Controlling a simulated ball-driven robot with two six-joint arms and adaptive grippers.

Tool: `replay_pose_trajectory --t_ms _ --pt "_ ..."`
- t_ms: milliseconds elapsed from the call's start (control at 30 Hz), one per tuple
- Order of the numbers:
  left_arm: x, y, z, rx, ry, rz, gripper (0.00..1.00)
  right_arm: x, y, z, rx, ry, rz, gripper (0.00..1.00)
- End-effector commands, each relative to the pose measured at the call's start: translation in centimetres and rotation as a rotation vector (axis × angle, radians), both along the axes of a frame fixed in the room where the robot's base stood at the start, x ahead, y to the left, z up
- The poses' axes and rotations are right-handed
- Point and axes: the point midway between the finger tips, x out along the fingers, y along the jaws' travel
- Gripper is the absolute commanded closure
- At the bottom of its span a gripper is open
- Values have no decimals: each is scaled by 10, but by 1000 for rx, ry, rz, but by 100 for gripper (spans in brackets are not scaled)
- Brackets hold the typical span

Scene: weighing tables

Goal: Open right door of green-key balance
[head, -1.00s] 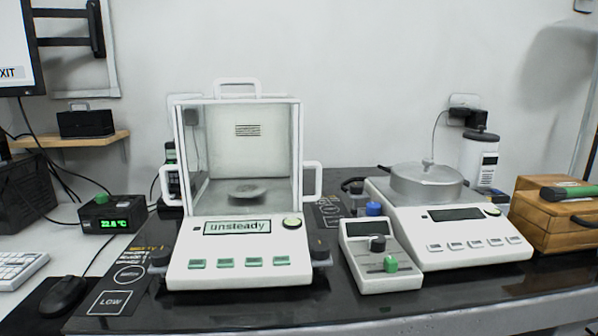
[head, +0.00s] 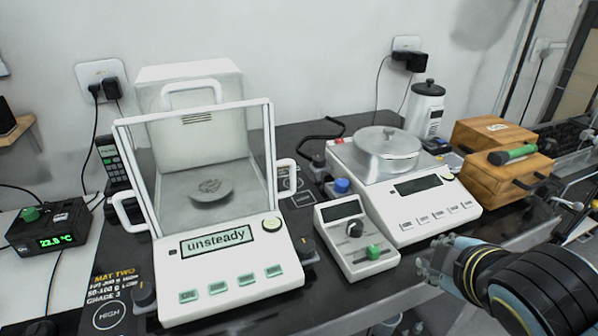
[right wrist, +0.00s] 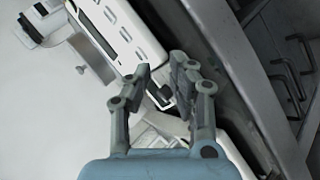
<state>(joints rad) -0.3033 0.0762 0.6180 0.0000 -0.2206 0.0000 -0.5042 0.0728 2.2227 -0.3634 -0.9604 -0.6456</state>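The green-key balance (head: 235,275) stands at the left of the dark table, with green keys and a display reading "unsteady". Its clear draft shield (head: 193,127) encloses a round grey pan (head: 211,190). The right door's white handle (head: 286,176) sits at the shield's right front edge; the door looks shut. My right gripper (head: 427,262) is right of the balance, over the table's front edge, apart from the handle. In the right wrist view its fingers (right wrist: 161,76) are apart with nothing clearly held. My left gripper is out of view.
A control box (head: 356,243) with a green knob and a second balance (head: 428,202) bearing a lidded metal pot (head: 387,150) stand between the shield and my right arm. Wooden boxes (head: 500,165) stand at the right. A small thermometer (head: 50,228) is at the left.

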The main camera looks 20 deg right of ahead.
Motion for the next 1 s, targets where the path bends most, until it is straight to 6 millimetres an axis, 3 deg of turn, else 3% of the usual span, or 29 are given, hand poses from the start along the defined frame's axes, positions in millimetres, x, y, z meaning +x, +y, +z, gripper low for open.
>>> replay_pose_trajectory --t_ms 167,333,500,633,800,1000 --pt "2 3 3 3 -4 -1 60 34 -3 30 -351 -84 232 79" --pt "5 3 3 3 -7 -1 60 68 12 49 -796 -144 504 79" --pt "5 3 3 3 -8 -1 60 95 60 57 -1357 -204 824 79" --pt "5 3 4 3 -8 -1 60 102 104 53 -1743 -260 1022 79" --pt "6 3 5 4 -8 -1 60 104 133 48 -1968 -309 1122 79" --pt "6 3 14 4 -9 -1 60 131 142 51 -1989 -317 1127 79"
